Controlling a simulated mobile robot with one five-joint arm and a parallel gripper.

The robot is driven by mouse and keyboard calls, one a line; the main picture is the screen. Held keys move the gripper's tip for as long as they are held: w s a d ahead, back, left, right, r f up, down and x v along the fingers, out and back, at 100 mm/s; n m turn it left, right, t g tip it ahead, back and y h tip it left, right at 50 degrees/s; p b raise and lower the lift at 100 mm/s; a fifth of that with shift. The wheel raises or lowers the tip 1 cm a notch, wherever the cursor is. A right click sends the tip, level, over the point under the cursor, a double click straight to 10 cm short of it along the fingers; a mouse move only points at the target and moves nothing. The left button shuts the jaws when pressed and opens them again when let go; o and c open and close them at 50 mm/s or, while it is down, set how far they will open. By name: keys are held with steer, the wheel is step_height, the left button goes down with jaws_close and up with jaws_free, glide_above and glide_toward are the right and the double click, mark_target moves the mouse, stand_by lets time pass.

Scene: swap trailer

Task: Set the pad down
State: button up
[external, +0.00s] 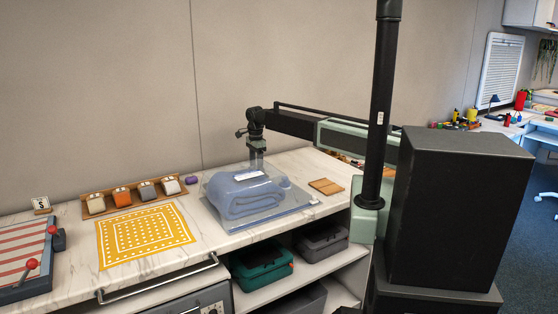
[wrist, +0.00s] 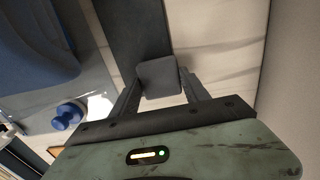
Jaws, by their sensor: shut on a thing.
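My gripper (wrist: 160,88) is shut on a small dark grey block, which looks like the pad (wrist: 160,76). The block sits between the two fingertips in the wrist view. A longer dark strip (wrist: 132,32) runs beyond it to the top edge; I cannot tell whether the two are joined. In the external view my gripper (external: 257,165) points down at the back edge of a translucent blue rounded body (external: 250,197). The pad is hardly distinguishable there. I cannot tell whether it touches the counter.
The blue body stands on a clear plate (external: 295,218); a blue knob (wrist: 68,115) is close by. A wooden rack (external: 133,197) with several coloured pieces, a yellow patterned mat (external: 145,235) and a brown wooden piece (external: 326,187) are on the marble counter (external: 208,245). The wall is close behind.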

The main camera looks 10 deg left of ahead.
steer(key=shift+f, duration=0.35)
steer(key=o, duration=1.3)
step_height(320, 180, up, 12)
steer(key=p, duration=1.2)
steer(key=shift+r+p, duration=0.25)
steer(key=shift+p, duration=0.05)
